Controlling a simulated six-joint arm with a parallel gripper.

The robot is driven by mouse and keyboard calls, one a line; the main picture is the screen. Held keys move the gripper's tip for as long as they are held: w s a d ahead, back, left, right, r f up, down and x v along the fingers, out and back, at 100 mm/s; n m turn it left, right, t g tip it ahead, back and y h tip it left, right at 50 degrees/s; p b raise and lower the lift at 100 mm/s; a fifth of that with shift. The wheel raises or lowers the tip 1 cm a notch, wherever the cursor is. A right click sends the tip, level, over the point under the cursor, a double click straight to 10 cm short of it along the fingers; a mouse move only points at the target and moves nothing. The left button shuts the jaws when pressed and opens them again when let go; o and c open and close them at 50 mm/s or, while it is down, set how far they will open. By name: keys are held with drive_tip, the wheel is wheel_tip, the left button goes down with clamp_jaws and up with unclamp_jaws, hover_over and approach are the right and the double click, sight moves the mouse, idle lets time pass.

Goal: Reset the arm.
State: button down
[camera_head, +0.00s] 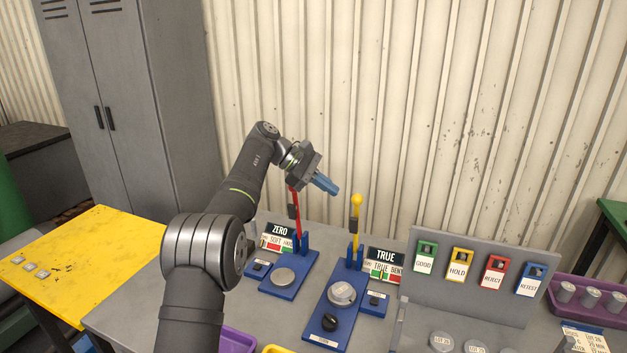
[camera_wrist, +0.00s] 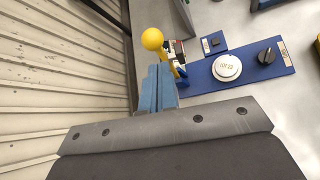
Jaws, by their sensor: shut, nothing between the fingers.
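My arm rises from the bottom of the head view and bends right at the top. My gripper (camera_head: 326,184) has blue fingers, shut with nothing between them, held in the air above the back of the grey table (camera_head: 140,318). The fingers point right and down, between a red lever (camera_head: 297,212) and a yellow lever with a ball top (camera_head: 356,212). In the wrist view the shut fingers (camera_wrist: 157,88) show beside the yellow ball (camera_wrist: 152,39). I cannot tell whether they touch the yellow lever there; in the head view they are apart.
A grey panel (camera_head: 455,290) with coloured tags stands right. A purple tray (camera_head: 590,312) holds grey cylinders. A yellow table (camera_head: 75,265) is left. The corrugated wall (camera_head: 400,100) is close behind.

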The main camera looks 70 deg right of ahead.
drive_tip(key=v, duration=0.6)
drive_tip(key=shift+w+a+f, duration=0.15)
drive_tip(key=shift+w+a, duration=0.05)
drive_tip(key=shift+s+f, duration=0.1)
drive_tip(key=x, duration=0.9)
drive_tip(key=shift+s+d, duration=0.15)
